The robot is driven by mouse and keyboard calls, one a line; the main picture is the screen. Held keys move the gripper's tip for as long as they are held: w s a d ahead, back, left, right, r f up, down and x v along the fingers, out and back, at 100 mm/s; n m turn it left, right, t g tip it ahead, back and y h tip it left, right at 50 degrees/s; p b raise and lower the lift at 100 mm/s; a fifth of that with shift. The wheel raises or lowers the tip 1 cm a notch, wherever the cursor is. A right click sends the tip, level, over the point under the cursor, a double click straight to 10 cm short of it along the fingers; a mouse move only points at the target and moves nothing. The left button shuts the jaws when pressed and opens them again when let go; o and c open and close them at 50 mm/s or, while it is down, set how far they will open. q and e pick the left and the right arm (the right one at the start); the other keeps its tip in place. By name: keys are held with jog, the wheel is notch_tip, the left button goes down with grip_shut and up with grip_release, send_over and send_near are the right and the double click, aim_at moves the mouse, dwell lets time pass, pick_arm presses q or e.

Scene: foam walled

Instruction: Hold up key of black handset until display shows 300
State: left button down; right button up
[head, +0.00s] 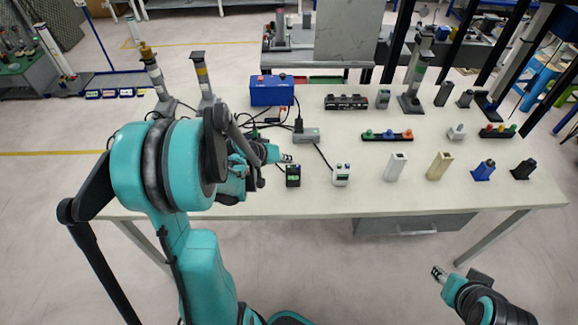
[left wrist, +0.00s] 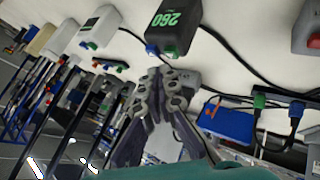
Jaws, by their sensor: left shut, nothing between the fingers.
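The black handset (head: 293,176) stands at the front of the white table, left of the white handset (head: 341,175). In the left wrist view the black handset (left wrist: 176,22) appears turned over, with green digits that read 260. A blue key (left wrist: 151,48) and a green key (left wrist: 170,53) show at its edge. My left gripper (head: 287,158) is shut and empty, just behind the black handset. In the left wrist view its fingertips (left wrist: 165,73) are close to the keys; I cannot tell whether they touch. My right gripper (head: 438,272) is off the table's front, its fingers too small to judge.
A blue box (head: 271,91) with cables stands at the back left. A grey block (head: 306,135) lies behind the handsets. A white block (head: 395,167), a beige block (head: 439,166) and a blue holder (head: 484,170) stand to the right.

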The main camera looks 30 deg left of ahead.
aim_at(287, 167)
dwell(0.7)
pick_arm(q)
jog(key=shift+f+b, duration=0.4)
jog(key=shift+b, duration=0.05)
jog(key=shift+f+b, duration=0.5)
dwell(0.5)
jog(key=shift+r, duration=0.15)
dwell(0.4)
jog(key=shift+r+p, duration=0.7)
jog(key=shift+r, duration=0.1)
notch_tip(287, 167, up, 5)
jog(key=p, duration=0.4)
